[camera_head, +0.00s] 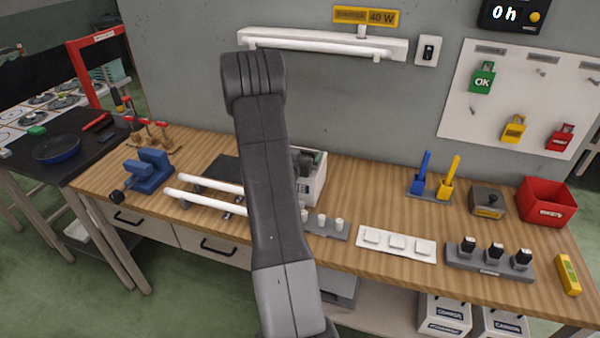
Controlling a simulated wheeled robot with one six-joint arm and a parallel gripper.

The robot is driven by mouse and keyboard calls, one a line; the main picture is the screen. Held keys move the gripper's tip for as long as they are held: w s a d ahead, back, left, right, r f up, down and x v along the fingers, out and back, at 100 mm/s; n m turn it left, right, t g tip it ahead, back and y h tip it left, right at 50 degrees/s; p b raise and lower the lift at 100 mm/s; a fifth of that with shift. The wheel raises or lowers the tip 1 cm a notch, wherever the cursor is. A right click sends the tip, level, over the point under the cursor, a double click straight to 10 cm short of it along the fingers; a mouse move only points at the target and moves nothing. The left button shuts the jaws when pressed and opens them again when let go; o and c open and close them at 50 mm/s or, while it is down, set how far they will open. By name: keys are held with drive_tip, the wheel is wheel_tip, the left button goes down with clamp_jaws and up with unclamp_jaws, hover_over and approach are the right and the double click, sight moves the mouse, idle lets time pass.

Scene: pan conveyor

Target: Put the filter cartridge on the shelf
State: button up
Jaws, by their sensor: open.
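My arm rises through the middle of the view and hides part of the bench. My gripper's fingers do not show; they may be behind the arm. I cannot pick out a filter cartridge for certain. A white open box (316,182) stands on the bench just right of my arm, with dark grey rounded parts at its top that I cannot identify. Under the bench, a lower shelf (385,309) carries labelled white boxes (446,312) at the right; their print is too small to read surely.
The wooden bench (370,190) holds two white tubes (203,198), a blue vise (150,172), a white three-pad plate (397,243), a grey holder with black-topped items (490,262) and a red bin (546,203). A wall lamp (322,42) hangs above.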

drive_tip(key=shift+w+d, duration=0.1)
drive_tip(key=shift+w, duration=0.25)
drive_tip(key=shift+c, duration=0.4)
drive_tip(key=c, duration=1.4)
drive_tip(key=shift+c, duration=1.4)
drive_tip(key=shift+r, duration=0.1)
